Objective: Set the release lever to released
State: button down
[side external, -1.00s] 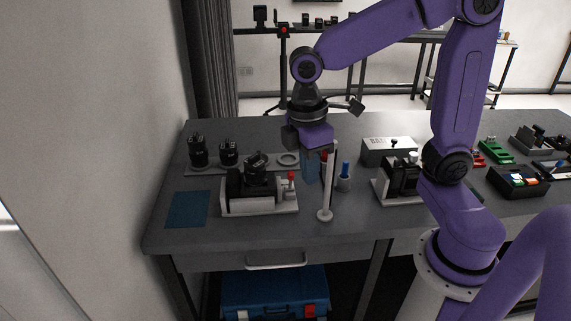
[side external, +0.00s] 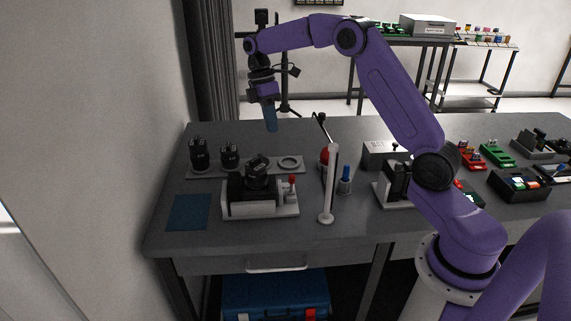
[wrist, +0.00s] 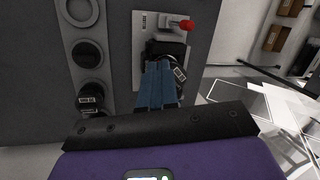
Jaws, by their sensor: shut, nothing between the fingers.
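The release lever appears to be the small red-tipped lever (side external: 292,179) at the right end of a light grey fixture (side external: 262,212). The fixture carries a black block with a black cylinder on top. The lever also shows in the wrist view (wrist: 187,25), sticking out sideways from its mount; I cannot tell its setting. My gripper (side external: 273,130) is raised above the table, behind the fixture, with its blue fingers pointing down. The fingers also show together and empty in the wrist view (wrist: 160,68), overlapping part of the fixture in the picture, apart from the lever.
A white post (side external: 331,190) and a red ball (side external: 325,156) stand right of the fixture. A blue-topped piece (side external: 346,178) is beside them. A grey rack (side external: 262,167) with black cylinders lies behind the fixture. A blue mat (side external: 188,212) is on the left. The back left tabletop is clear.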

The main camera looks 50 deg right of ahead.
send_near(291, 185)
jog(key=w+d+f, duration=0.1)
jog(key=w+f, duration=0.2)
jog(key=shift+s+a+f, duration=0.15)
jog(key=shift+s, duration=0.4)
jog(key=shift+s+a+f, duration=0.1)
jog(key=shift+s+f, duration=0.1)
jog(key=shift+s, duration=0.35)
jog(key=shift+s+a+f, duration=0.15)
jog(key=shift+s, duration=0.4)
